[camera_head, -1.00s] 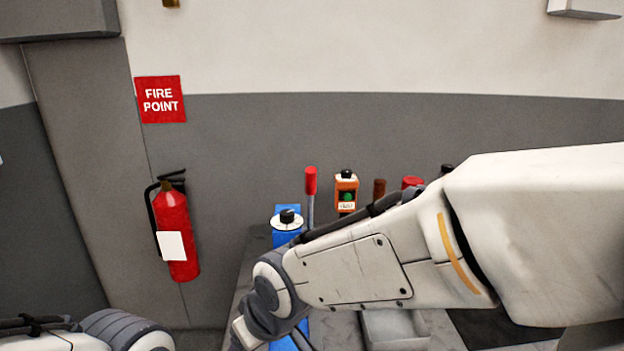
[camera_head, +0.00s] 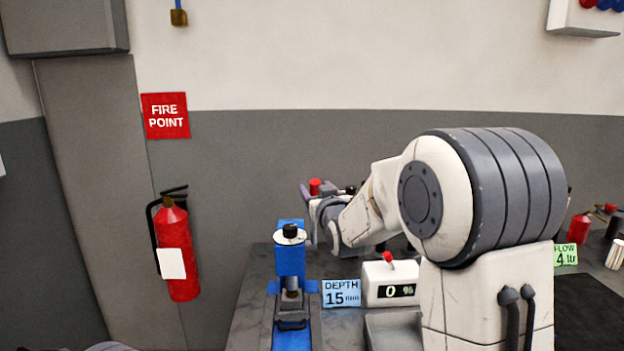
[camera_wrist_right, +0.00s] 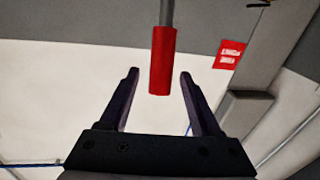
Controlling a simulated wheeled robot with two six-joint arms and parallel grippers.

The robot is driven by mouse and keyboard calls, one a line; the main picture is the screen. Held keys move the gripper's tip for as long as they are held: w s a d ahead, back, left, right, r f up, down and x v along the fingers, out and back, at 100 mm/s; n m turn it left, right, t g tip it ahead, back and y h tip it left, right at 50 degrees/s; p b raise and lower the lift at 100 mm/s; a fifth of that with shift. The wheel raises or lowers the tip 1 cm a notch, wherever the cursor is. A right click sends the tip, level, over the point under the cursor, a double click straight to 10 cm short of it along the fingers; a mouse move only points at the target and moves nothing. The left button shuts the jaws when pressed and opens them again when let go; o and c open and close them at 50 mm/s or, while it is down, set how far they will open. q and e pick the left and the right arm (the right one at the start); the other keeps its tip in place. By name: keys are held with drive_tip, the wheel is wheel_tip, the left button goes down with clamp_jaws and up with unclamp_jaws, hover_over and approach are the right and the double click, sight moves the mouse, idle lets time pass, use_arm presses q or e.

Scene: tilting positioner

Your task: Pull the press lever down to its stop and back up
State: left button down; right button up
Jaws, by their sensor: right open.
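The press (camera_head: 290,262) is a blue column with a black knob on top, standing on the grey bench. Its lever has a red grip (camera_head: 315,186), up high just right of the column in the head view. My right gripper (camera_head: 318,192) is at the lever's grip, partly hidden by my own wrist. In the right wrist view the red grip (camera_wrist_right: 162,60) hangs between the two open fingers of the right gripper (camera_wrist_right: 160,80), with a gap on both sides. My left gripper is not in view.
A sign reading DEPTH 15 mm (camera_head: 341,293) and a white display box reading 0 % (camera_head: 391,283) stand right of the press. A grey tray (camera_head: 393,330) lies in front. A fire extinguisher (camera_head: 176,250) hangs on the wall at left.

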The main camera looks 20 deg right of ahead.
drive_tip(key=w, duration=0.2)
drive_tip(key=w+p, duration=0.1)
drive_tip(key=w, duration=0.1)
drive_tip(key=shift+w+d, duration=0.2)
drive_tip(key=shift+w, duration=0.2)
clamp_jaws()
idle(1.1)
